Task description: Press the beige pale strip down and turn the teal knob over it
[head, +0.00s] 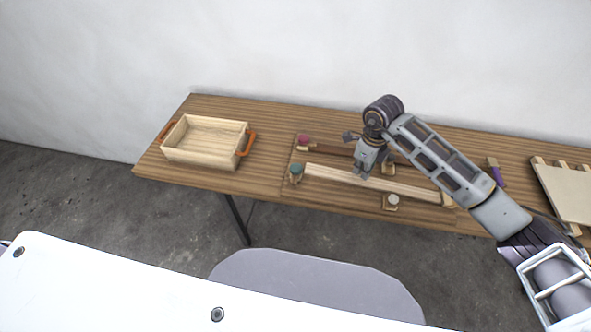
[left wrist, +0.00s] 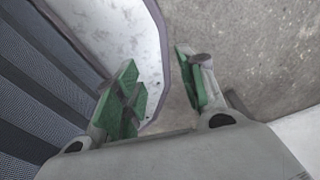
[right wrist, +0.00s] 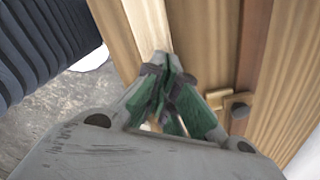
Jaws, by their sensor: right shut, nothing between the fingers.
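The beige pale strip (head: 330,175) lies lengthwise along the front of a wooden board on the table. The teal knob (head: 296,170) stands at its left end; I cannot tell whether it overlaps the strip. My right gripper (head: 361,177) is shut and empty, pointing down at the strip's middle. In the right wrist view, its closed fingertips (right wrist: 166,62) are at the pale strip (right wrist: 146,22); contact is not certain. My left gripper (left wrist: 160,85) is open and empty, away from the table over the floor, and does not show in the head view.
A dark brown strip (head: 333,148) lies behind the pale one, with a pink knob (head: 303,140) at its left end. A pale round knob (head: 392,200) stands in front. A wooden tray (head: 205,158) with orange handles stands left. A beige panel (head: 568,192) lies far right.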

